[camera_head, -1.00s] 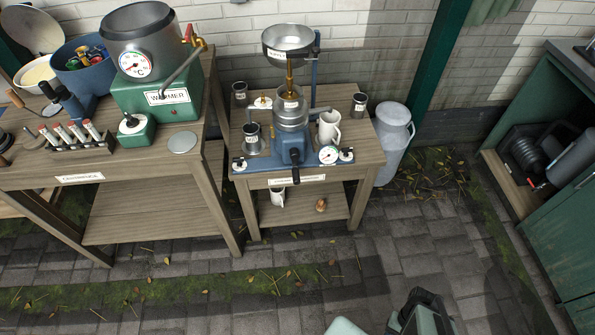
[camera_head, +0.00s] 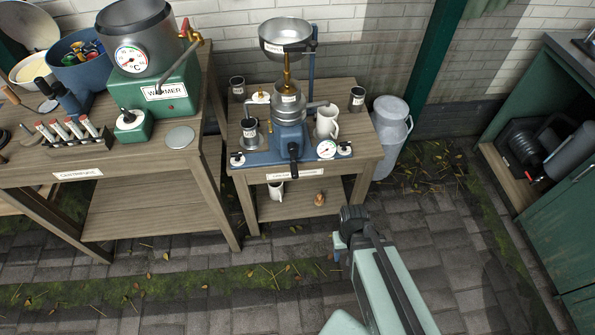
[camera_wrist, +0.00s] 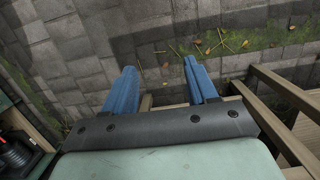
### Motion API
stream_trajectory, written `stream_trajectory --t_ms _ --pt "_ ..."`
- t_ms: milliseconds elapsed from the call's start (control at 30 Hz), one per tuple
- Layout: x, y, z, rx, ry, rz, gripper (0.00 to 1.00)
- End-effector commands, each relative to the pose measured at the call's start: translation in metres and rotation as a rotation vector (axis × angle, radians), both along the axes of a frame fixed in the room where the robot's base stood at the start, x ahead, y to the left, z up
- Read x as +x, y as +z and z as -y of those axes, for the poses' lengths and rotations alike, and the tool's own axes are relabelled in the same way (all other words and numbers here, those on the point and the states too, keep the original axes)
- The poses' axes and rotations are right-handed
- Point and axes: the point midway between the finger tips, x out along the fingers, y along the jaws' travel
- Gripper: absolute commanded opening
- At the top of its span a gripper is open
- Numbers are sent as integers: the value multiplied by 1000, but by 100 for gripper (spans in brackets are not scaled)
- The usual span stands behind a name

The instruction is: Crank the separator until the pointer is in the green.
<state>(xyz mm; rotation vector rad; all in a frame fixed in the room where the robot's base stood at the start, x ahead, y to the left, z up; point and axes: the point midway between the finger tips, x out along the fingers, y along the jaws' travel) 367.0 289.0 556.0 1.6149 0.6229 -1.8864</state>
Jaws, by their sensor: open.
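The blue separator (camera_head: 289,137) stands on the small wooden table, with a steel bowl (camera_head: 285,37) on top. Its crank (camera_head: 293,155) with a dark grip hangs down at the front. The white round gauge (camera_head: 326,149) sits at the right of its base; its pointer is too small to read. My gripper (camera_wrist: 164,82) shows two blue fingers, apart and empty, over the paving in the wrist view. In the head view my arm reaches in from the bottom, and my gripper's end is in front of the table, apart from the crank.
A white jug (camera_head: 327,121) and dark jars stand on the separator table (camera_head: 360,150). A milk can (camera_head: 391,135) stands at its right. The left bench holds the green warmer (camera_head: 160,92). A green cabinet (camera_head: 560,205) is at the right. Paving in front is clear.

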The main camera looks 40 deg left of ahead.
Motion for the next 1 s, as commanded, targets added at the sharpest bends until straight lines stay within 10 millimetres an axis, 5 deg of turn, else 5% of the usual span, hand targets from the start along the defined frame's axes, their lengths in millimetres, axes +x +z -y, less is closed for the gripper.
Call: stream_trajectory --t_ms 300,500,700,1000 --pt "1 72 -120 147 183 173 57" --pt "4 117 -177 251 228 283 57" --pt "34 159 -219 378 187 427 57" --pt "57 175 -247 545 66 553 57"
